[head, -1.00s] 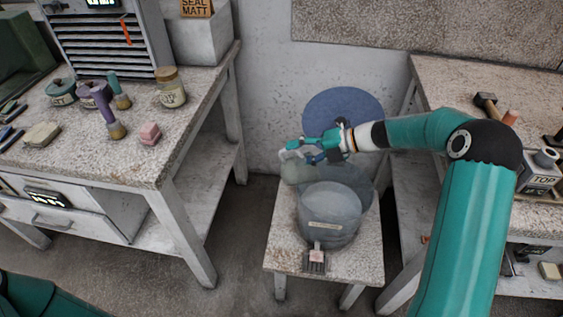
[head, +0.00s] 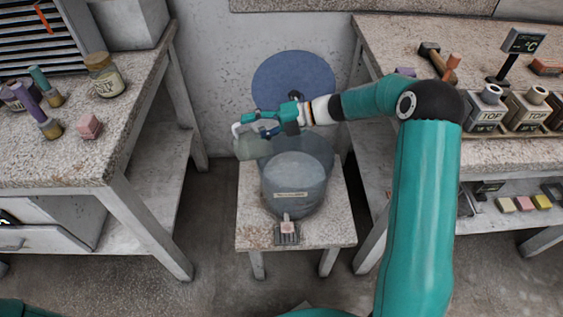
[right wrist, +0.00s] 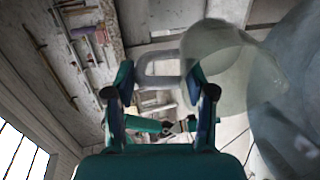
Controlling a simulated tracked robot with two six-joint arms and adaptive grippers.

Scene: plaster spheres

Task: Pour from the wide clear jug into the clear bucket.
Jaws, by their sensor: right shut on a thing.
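The wide clear jug (head: 253,149) is a see-through, pale greenish vessel. My right gripper (head: 246,128) is shut on its handle and holds it up at the left rear of the clear bucket. In the right wrist view the jug (right wrist: 222,62) is at the upper middle, with its handle (right wrist: 158,80) between the fingers. The clear bucket (head: 300,199) stands on a low table, grey-blue, with a pale label on its front. In the right wrist view the bucket (right wrist: 290,75) fills the right edge. No stream between them is visible. My left gripper is out of view.
A round blue disc (head: 294,75) is behind the bucket. Workbenches stand at left (head: 75,158) and right (head: 400,60), with jars, brushes and tools.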

